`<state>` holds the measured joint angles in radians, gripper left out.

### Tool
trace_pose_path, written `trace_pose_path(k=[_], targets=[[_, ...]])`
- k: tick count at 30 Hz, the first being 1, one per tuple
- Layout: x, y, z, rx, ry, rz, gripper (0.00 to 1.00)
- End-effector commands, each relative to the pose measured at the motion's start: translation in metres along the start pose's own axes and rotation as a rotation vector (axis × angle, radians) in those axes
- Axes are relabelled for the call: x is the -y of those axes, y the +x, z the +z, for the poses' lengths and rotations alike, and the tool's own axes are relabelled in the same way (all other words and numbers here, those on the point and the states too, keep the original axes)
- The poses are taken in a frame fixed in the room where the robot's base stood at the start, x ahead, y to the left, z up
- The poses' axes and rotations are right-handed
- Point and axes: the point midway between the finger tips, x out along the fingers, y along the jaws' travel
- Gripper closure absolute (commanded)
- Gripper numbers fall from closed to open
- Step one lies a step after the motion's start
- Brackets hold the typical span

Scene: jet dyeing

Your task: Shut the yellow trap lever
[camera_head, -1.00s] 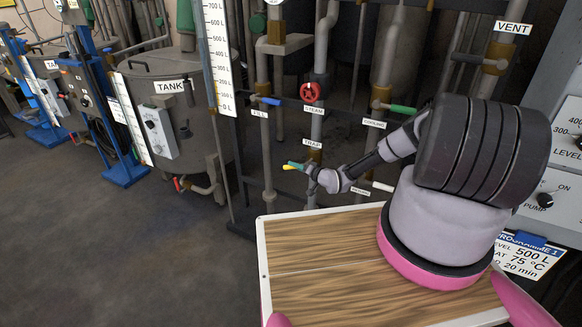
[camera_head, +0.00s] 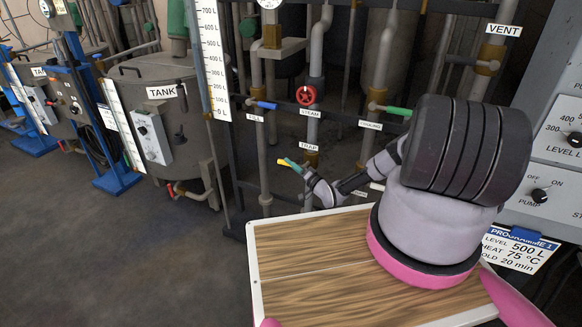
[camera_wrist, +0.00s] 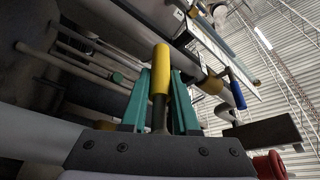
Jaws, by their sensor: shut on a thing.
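The yellow trap lever (camera_wrist: 160,72) stands between the two teal fingers of my gripper (camera_wrist: 160,92) in the wrist view. The fingers are shut on its yellow grip. In the head view the yellow lever (camera_head: 283,163) shows as a small tip pointing up and left, beside my gripper (camera_head: 291,165). It is just below the TRAP label (camera_head: 308,146) on the vertical pipe. My wrist hides the lever's pivot in the head view.
A red steam wheel (camera_head: 306,95) is above the lever. A blue fill lever (camera_head: 265,104) and a green cooling lever (camera_head: 397,111) flank it; the blue one also shows in the wrist view (camera_wrist: 237,93). The control panel (camera_head: 560,130) is at right. Open floor lies left.

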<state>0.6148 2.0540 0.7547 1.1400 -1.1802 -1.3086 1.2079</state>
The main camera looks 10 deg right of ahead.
Motion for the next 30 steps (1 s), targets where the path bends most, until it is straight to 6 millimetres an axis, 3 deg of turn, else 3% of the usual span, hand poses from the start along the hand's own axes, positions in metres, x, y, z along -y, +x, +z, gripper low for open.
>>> trace_pose_path(k=[17,18,20,30], targets=[[0.0039,0.0007,0.0005,-0.016,0.011,-0.033,1.0],[0.0039,0.0007,0.0004,-0.016,0.011,-0.033,0.68],[0.0038,0.0007,0.0003,-0.016,0.011,-0.033,0.45],[0.0026,-0.0008,-0.0011,-0.018,0.01,-0.03,0.42]])
